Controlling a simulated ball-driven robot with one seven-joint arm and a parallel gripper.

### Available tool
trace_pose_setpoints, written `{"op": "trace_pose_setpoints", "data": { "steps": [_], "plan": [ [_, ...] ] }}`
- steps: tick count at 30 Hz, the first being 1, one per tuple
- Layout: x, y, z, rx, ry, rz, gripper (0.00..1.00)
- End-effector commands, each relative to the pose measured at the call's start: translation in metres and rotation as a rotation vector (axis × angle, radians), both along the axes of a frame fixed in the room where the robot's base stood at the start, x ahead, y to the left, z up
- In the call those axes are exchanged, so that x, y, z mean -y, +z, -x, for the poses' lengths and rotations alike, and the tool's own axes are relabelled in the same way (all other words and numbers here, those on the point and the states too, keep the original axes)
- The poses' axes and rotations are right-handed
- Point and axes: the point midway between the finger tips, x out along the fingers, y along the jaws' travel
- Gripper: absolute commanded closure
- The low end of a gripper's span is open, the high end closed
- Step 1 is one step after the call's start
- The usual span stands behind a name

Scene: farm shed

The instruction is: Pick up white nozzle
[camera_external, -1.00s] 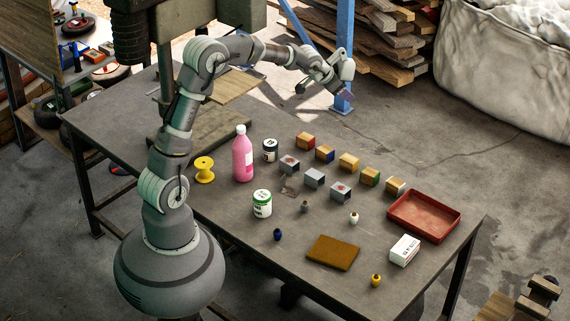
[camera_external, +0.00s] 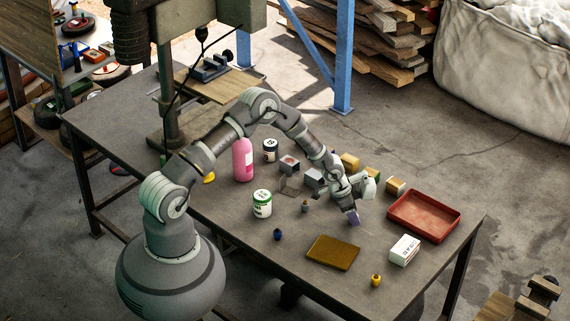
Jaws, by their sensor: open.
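The white nozzle cannot be seen now; my gripper covers the spot on the table where it stood a second ago. My gripper (camera_external: 353,217) points down over that spot, low near the table surface, its purplish fingertip showing. It is open, but whether its fingers are around the nozzle or just above or beside it cannot be told.
Nearby stand a grey nozzle (camera_external: 305,206), a blue nozzle (camera_external: 277,235), a yellow nozzle (camera_external: 376,281), a brown pad (camera_external: 333,253), a white box (camera_external: 404,250) and a red tray (camera_external: 424,236). A green-white can (camera_external: 262,204) and pink bottle (camera_external: 243,160) stand left.

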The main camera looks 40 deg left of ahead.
Motion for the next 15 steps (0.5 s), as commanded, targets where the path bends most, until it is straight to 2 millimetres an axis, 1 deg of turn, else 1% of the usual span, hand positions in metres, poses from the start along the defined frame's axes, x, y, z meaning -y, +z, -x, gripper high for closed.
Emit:
{"op": "trace_pose_setpoints", "data": {
  "steps": [1,7,8,9,11,12,15],
  "plan": [
    [0.0005,-0.0027,-0.0007,0.000,0.000,0.000,0.40],
    [0.0006,-0.0014,-0.0008,0.000,0.000,0.000,0.40],
    [0.0006,-0.0014,-0.0008,0.000,0.000,0.000,0.47],
    [0.0006,-0.0013,-0.0008,0.000,0.000,0.000,0.56],
    [0.0006,-0.0013,-0.0008,0.000,0.000,0.000,0.70],
    [0.0006,-0.0013,-0.0008,0.000,0.000,0.000,0.80],
    [0.0006,-0.0013,-0.0008,0.000,0.000,0.000,1.00]
  ]
}}
